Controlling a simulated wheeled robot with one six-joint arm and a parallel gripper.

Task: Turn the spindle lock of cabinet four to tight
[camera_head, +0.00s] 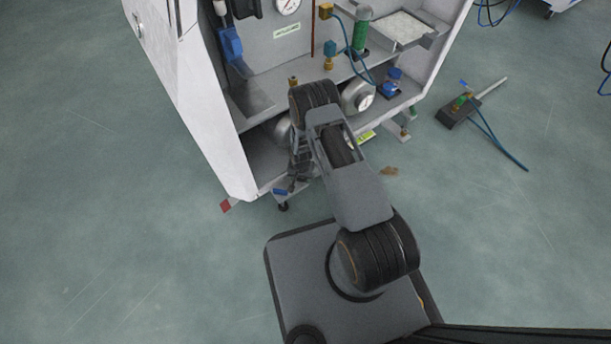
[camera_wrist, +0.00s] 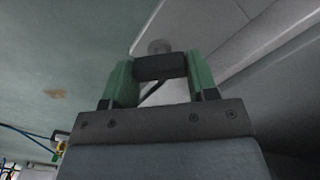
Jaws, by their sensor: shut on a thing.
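In the wrist view my gripper (camera_wrist: 160,76) has two green fingers closed on the two ends of a short dark bar (camera_wrist: 160,66), which looks like the spindle lock's handle. A round grey piece (camera_wrist: 159,46) sits just behind the bar, against a pale panel. In the head view my arm reaches into the lower front of an open white cabinet (camera_head: 207,110). The gripper and the lock are hidden or too small to make out there. I cannot read a cabinet number or any tight marking.
Inside the cabinet are a gauge (camera_head: 287,6), a green cylinder (camera_head: 361,37), a tray (camera_head: 402,30) and a round-faced meter (camera_head: 366,100). A dark device (camera_head: 458,112) with a blue hose lies on the floor to the right. The floor on the left is clear.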

